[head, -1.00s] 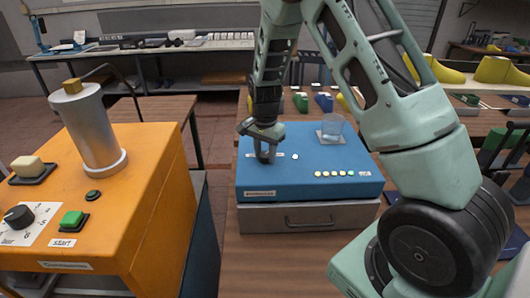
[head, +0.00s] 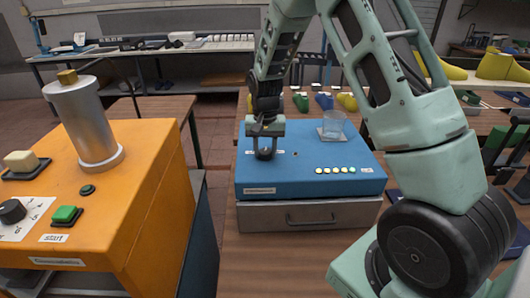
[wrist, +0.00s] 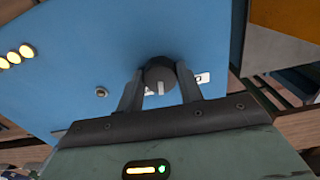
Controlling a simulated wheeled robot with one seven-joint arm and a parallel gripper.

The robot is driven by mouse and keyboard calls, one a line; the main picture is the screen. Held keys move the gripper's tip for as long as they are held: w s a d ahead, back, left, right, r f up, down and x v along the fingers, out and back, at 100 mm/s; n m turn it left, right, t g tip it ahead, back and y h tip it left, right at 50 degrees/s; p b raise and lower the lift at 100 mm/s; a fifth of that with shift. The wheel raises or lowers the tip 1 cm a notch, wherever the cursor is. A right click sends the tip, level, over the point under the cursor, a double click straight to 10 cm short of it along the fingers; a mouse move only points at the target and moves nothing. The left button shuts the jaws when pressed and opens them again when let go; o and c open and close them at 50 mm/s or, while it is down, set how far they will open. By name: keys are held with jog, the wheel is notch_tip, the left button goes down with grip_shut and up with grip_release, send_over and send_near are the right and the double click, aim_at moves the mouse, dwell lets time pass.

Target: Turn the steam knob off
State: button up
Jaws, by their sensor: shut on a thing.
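The blue box (head: 310,165) stands on the table in the middle of the head view. My gripper (head: 265,153) is over its top, towards the left, pointing down. In the wrist view a round dark knob (wrist: 160,72) with a pale pointer mark sits on the blue top. My gripper's fingers (wrist: 159,85) stand on both sides of the knob and are shut on it. The pointer mark faces the gripper's palm. A white label (wrist: 203,78) beside the knob is partly hidden by a finger. A small round lamp (wrist: 101,92) near the knob looks unlit.
A row of several lit yellowish lamps (head: 340,170) is on the blue box. A clear cup (head: 333,123) stands on its back right. A drawer unit (head: 305,216) is below. An orange machine (head: 150,195) with a metal cylinder (head: 88,122) stands at the left.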

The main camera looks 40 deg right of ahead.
aim_at(266, 151)
jog(key=n+b, duration=0.1)
jog(key=n, duration=0.4)
jog(key=shift+d+n, duration=0.1)
jog(key=shift+n, duration=0.2)
jog(key=n, duration=0.5)
jog(key=shift+w+r+n, duration=0.1)
jog(key=shift+n, duration=0.2)
jog(key=o, duration=1)
notch_tip(266, 151, up, 17)
jog(key=b, duration=0.3)
jog(key=shift+r+b, duration=0.15)
jog(key=shift+b, duration=0.25)
